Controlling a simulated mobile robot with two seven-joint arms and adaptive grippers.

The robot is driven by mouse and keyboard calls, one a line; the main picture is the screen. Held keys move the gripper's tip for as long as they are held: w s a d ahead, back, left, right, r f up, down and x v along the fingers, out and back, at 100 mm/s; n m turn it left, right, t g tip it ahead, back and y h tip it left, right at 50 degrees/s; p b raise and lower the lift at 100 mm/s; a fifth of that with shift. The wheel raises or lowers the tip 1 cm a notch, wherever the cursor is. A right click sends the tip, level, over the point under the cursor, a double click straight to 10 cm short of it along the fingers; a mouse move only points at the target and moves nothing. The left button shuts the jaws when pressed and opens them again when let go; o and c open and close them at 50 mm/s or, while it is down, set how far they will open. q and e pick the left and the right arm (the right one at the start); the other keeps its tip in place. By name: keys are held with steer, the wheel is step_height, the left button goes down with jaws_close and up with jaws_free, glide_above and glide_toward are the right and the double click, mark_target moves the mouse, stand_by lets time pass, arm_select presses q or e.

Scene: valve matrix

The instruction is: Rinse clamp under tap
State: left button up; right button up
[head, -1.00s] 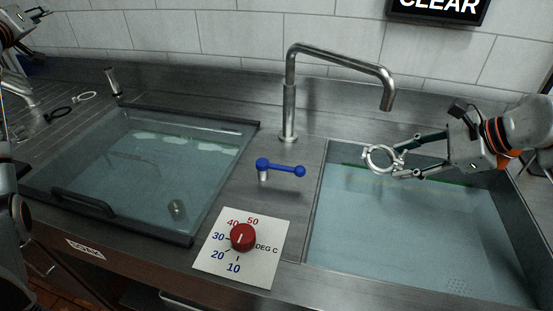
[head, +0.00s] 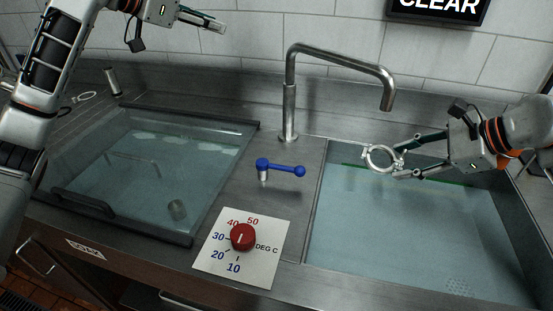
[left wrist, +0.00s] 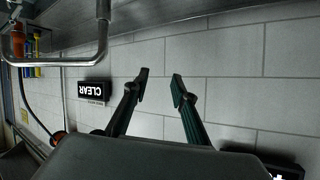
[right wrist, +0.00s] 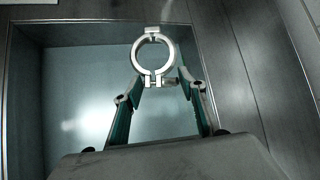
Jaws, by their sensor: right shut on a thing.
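The silver ring-shaped clamp (head: 381,158) is held in my right gripper (head: 402,161), above the open right basin. The right wrist view shows the clamp (right wrist: 155,58) upright between the two fingertips (right wrist: 157,83). The tap (head: 290,90) stands behind the basins. Its spout end (head: 388,100) is above the clamp, with a gap between, and no water stream is visible. A blue lever (head: 281,168) in front of the tap points right. My left gripper (head: 212,22) is raised at the upper left, near the wall. Its fingers are apart and empty in the left wrist view (left wrist: 159,82).
The left basin has a glass lid (head: 140,165) over it. A red dial (head: 242,237) on a temperature plate sits at the front, between the basins. The right basin (head: 420,225) holds water. A sign reading CLEAR (head: 438,8) hangs on the wall.

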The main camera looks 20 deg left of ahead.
arm_select(q)
steer(key=s+d+f+m+g, duration=0.4)
steer(key=s+d+f+m, duration=0.15)
steer(key=d, duration=0.45)
steer(key=m+g+y, duration=0.1)
steer(key=m+g, duration=0.4)
glide_toward(280, 166)
steer(key=x, duration=0.7)
steer(key=shift+w+d+f, duration=0.1)
steer(key=shift+d+f, duration=0.15)
steer(key=shift+f, duration=0.1)
jaws_close()
